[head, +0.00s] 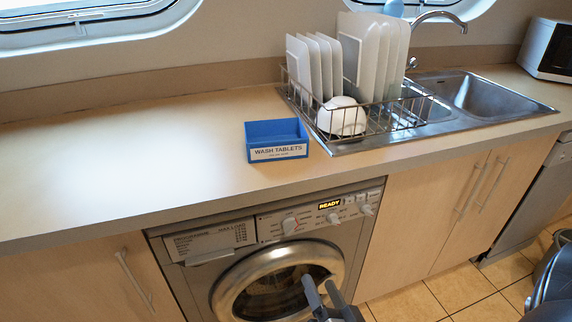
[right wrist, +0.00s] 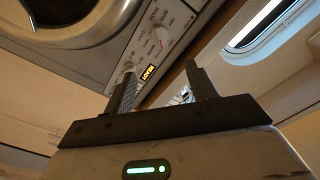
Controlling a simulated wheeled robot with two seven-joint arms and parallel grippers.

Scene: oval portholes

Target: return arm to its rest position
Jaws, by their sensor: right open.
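My right gripper (head: 328,292) is at the bottom of the head view, in front of the washing machine's round door. Its two fingers are apart with nothing between them. In the right wrist view the open fingers (right wrist: 160,88) point up toward the machine's control panel and the worktop edge. At the right edge of the head view is a dark shape that may be part of my own body. My left gripper is not in view.
The washing machine (head: 215,262) is under the worktop (head: 130,150), its display reading READY. A blue WASH TABLETS box (head: 277,140) sits near the front edge. A dish rack (head: 375,122) with plates and a bowl (head: 341,116) stands beside the sink (head: 485,95). The worktop's left is clear.

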